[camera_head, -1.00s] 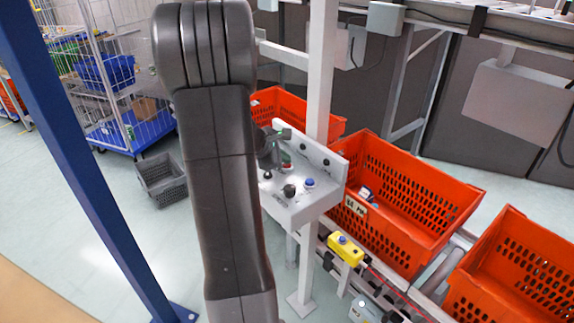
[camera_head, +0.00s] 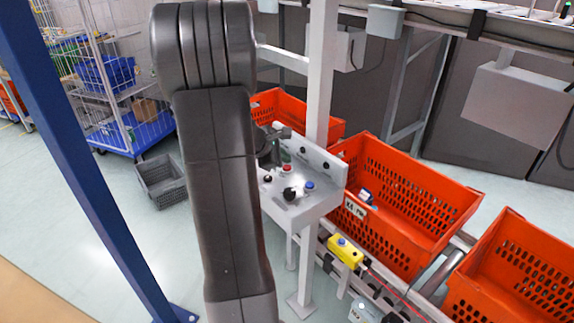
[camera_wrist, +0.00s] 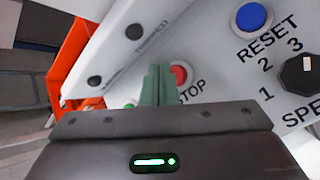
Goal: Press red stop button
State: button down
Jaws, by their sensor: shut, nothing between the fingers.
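The red stop button (camera_wrist: 179,74) is on a white control panel, with the printed word STOP beside it. In the wrist view my gripper (camera_wrist: 158,72) is shut and empty. Its green fingertips appear just left of the red button and cover part of its left edge; I cannot tell whether they touch it. In the head view the red button (camera_head: 286,169) shows on the panel (camera_head: 312,207), just below the gripper end of my arm, which is partly hidden.
A blue RESET button (camera_wrist: 251,17) and a black SPEED knob (camera_wrist: 299,74) sit right of the red button. Orange totes (camera_head: 405,205) stand behind and right of the panel. A yellow box with a blue button (camera_head: 345,250) is below. A white post (camera_head: 321,80) rises behind the panel.

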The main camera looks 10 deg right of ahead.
aim_at(284, 169)
jog(key=shift+r, duration=0.1)
notch_tip(284, 169, up, 5)
jog(key=p, duration=0.4)
dwell(0.3)
dwell(0.7)
